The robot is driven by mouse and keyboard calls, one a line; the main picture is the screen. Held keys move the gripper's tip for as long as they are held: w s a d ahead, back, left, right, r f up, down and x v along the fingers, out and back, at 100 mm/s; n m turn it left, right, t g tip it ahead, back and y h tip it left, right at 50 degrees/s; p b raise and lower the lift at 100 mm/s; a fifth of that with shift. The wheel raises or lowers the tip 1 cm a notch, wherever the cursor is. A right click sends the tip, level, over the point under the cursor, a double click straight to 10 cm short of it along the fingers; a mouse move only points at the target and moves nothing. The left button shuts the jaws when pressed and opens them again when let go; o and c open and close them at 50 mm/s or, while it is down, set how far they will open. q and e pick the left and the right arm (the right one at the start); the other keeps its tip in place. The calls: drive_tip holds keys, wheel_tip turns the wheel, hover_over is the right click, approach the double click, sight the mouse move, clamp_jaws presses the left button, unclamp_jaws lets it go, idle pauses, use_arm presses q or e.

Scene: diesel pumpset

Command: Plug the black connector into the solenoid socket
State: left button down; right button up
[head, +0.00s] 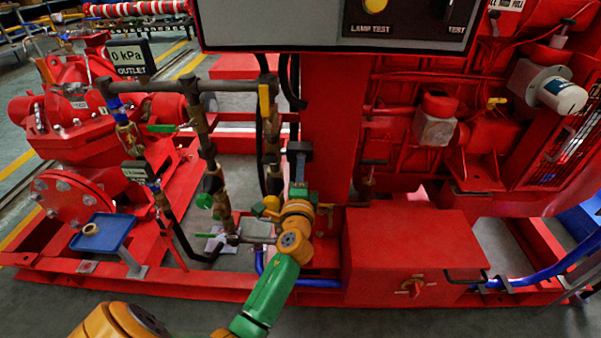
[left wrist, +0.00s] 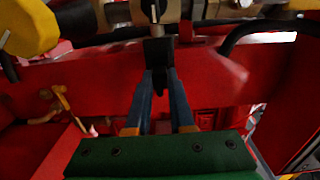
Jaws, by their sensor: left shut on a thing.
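My left gripper (head: 299,168) reaches up from the bottom centre of the head view, in front of the pump's pipework. It is shut on the black connector (head: 299,148), which sits at its fingertips. In the left wrist view the two blue fingers (left wrist: 161,82) close in on the black connector (left wrist: 158,52). A short grey stem (left wrist: 157,29) shows right above the connector, below a horizontal metal pipe fitting (left wrist: 116,14). I cannot tell whether the connector touches the stem. I cannot clearly make out the solenoid socket. My right gripper is not in view.
Vertical pipes (head: 203,135) stand left of my gripper, and a red column (head: 332,140) stands to its right. A grey control panel (head: 270,25) overhangs above. A red box (head: 410,245) is at lower right. A blue tray (head: 103,233) with a small ring stands at left.

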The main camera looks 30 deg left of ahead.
use_arm(q)
drive_tip(key=shift+w+a+r, duration=0.1)
drive_tip(key=shift+w, duration=0.05)
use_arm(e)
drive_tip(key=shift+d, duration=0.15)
use_arm(q)
drive_tip(key=c, duration=1)
unclamp_jaws()
drive_tip(key=o, duration=0.3)
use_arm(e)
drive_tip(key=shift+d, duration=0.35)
use_arm(q)
drive_tip(key=v, duration=0.7)
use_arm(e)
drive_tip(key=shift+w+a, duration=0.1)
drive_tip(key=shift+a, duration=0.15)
